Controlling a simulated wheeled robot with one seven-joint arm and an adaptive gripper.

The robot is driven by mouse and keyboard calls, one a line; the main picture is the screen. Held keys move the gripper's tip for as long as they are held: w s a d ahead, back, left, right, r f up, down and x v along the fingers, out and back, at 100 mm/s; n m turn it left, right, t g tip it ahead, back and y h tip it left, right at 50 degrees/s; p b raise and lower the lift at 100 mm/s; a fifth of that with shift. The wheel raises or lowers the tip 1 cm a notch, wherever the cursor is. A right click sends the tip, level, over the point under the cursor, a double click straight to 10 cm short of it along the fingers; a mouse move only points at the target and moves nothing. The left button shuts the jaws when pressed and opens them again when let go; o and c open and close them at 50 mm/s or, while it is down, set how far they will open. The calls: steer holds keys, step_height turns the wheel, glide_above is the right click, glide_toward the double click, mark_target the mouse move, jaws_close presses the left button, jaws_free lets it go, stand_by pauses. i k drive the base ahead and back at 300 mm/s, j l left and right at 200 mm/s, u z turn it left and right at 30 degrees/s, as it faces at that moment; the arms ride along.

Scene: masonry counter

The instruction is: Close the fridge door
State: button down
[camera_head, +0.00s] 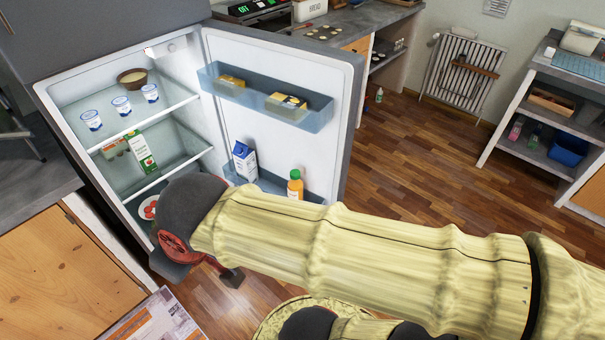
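The fridge (90,30) stands at the upper left with its inside exposed. Its door (285,140) is swung wide open to the right, with its white inner face and two shelf bins toward me. My gripper (212,272) is low in front of the fridge opening, left of the door's lower part. A dark finger and a red part show, but the rest is hidden by my wrist, so I cannot tell whether it is open or shut. My arm covers the door's lower end. No contact with the door can be seen.
The door holds butter packs (287,103), a milk carton (244,160) and an orange bottle (295,185). Yogurt cups (121,105), a bowl (132,77) and a carton (140,152) stand inside. A wooden cabinet (50,275) is at left. Clear wooden floor (420,150) lies right of the door.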

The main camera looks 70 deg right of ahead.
mark_target(330, 78)
steer(key=k+l+u, duration=0.35)
steer(key=k+l, duration=0.8)
steer(key=l, duration=0.3)
steer(key=l+u, duration=0.15)
steer(key=l, duration=0.25)
steer(key=k+l, duration=0.15)
steer(key=l, duration=0.25)
steer(key=k+l+u, duration=0.15)
steer(key=l, duration=0.65)
steer(key=i+l, duration=0.1)
steer(key=l, duration=0.3)
steer(key=i+l+u, duration=0.1)
steer(key=l, duration=0.25)
steer(key=i+l, duration=0.1)
steer(key=l, duration=0.3)
steer(key=i+l+u, duration=0.15)
steer(key=l, duration=0.2)
steer(key=k+j+z, duration=0.3)
steer(key=k+j, duration=0.4)
